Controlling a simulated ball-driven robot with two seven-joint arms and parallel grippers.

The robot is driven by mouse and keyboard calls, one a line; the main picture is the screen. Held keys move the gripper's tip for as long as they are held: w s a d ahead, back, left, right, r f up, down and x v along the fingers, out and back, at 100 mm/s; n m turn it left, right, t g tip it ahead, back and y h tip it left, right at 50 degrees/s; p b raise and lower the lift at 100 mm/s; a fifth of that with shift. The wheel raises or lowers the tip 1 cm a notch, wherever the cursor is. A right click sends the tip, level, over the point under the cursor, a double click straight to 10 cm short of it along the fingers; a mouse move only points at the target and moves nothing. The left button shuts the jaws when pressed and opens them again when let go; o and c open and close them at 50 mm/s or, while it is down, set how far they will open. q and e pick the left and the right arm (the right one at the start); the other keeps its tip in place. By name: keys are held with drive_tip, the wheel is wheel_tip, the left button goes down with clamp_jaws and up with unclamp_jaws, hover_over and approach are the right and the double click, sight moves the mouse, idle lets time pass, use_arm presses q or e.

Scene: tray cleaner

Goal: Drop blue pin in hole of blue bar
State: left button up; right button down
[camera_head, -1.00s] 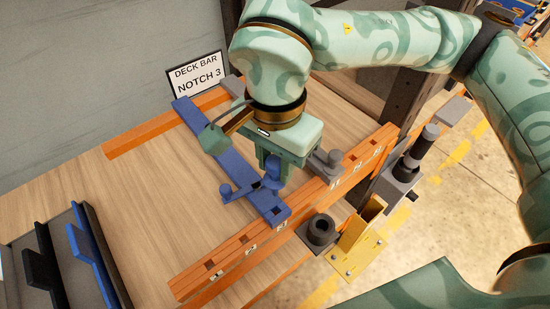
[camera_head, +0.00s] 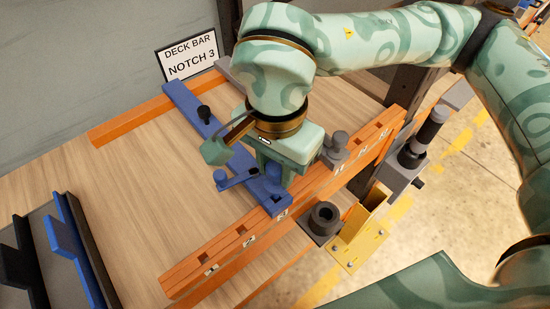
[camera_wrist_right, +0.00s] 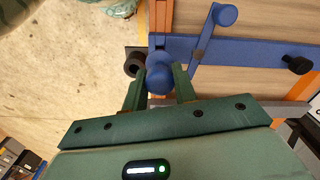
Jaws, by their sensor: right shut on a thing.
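The blue bar (camera_head: 182,104) lies across the wooden deck, with its near end on the front orange rail. It also shows in the wrist view (camera_wrist_right: 262,54). My right gripper (camera_head: 273,168) is over the bar's near end, its two fingers on either side of a rounded blue pin (camera_wrist_right: 160,74). It is shut on this pin, which also shows in the head view (camera_head: 272,176). A blue side arm with a round knob (camera_head: 221,178) sticks out left near the pin. I cannot tell whether the pin's tip is in the bar's hole. My left gripper is not in view.
The notched front orange rail (camera_head: 215,262) has a grey knob (camera_head: 337,142) on it. A black socket (camera_head: 323,217) and yellow bracket (camera_head: 358,238) are outside the rail. A NOTCH 3 sign (camera_head: 189,58) stands at the back. Open deck is at left.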

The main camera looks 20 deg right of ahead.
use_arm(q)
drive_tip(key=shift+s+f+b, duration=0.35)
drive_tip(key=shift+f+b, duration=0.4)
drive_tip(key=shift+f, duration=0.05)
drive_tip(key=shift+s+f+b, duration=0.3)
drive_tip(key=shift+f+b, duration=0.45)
use_arm(e)
drive_tip(key=shift+f, duration=2.2)
drive_tip(key=c, duration=1)
unclamp_jaws()
drive_tip(key=shift+c, duration=0.2)
use_arm(q)
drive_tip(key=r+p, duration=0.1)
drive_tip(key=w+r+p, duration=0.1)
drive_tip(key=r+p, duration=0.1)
drive_tip(key=p, duration=0.1)
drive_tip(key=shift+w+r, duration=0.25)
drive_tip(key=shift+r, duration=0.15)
use_arm(e)
wheel_tip(320, 180, up, 16)
drive_tip(key=shift+r, duration=0.15)
